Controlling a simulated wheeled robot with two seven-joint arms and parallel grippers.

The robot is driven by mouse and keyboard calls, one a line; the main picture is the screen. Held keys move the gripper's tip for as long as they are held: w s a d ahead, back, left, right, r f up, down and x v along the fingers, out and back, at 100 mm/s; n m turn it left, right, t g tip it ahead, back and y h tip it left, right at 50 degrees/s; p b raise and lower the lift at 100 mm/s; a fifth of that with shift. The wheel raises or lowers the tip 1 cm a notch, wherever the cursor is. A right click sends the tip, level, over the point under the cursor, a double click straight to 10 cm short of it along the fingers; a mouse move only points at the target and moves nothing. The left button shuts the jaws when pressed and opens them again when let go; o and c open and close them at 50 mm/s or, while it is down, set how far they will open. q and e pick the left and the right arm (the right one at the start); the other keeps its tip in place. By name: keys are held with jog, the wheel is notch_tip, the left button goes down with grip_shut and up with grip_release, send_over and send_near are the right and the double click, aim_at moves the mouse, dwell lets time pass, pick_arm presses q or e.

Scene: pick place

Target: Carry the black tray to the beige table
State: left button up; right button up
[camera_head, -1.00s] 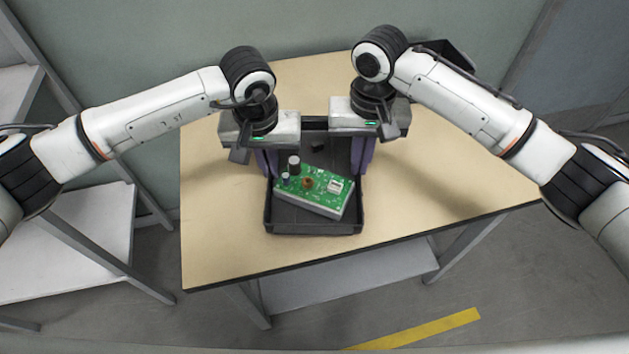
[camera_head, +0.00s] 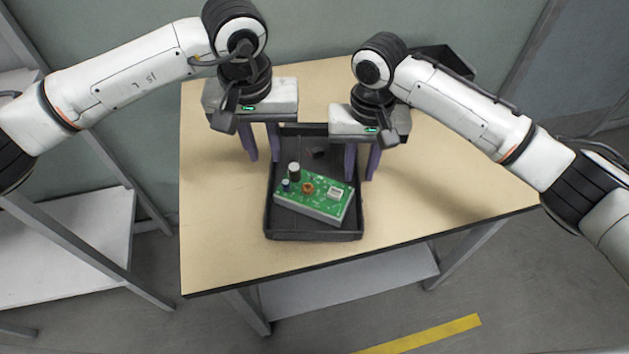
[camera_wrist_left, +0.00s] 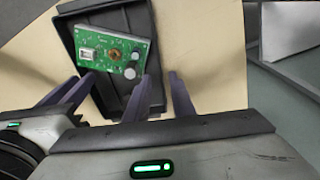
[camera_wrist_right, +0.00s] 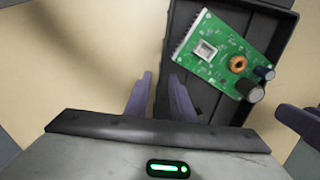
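The black tray (camera_head: 312,236) lies on the beige table (camera_head: 220,220), with a green circuit board (camera_head: 318,198) in it. My left gripper (camera_head: 261,150) is open at the tray's left side. In the left wrist view its fingers (camera_wrist_left: 159,95) stand apart, on either side of the tray wall (camera_wrist_left: 152,35). My right gripper (camera_head: 362,165) is open at the tray's right side. In the right wrist view its fingers (camera_wrist_right: 160,98) are apart, one outside the wall and one on the tray's side. Neither gripper visibly clamps the wall.
A black container (camera_head: 445,60) stands at the table's back right, partly behind my right arm. A grey shelf unit (camera_head: 75,240) is at the left. The table is bare to the left and right of the tray. A yellow floor line (camera_head: 420,335) shows in front.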

jog(key=shift+r, duration=0.2)
pick_arm(q)
jog(key=r, duration=0.3)
jog(key=shift+s+r, duration=0.2)
jog(key=shift+r, duration=0.05)
pick_arm(e)
notch_tip(320, 180, up, 12)
jog(key=shift+f, duration=0.2)
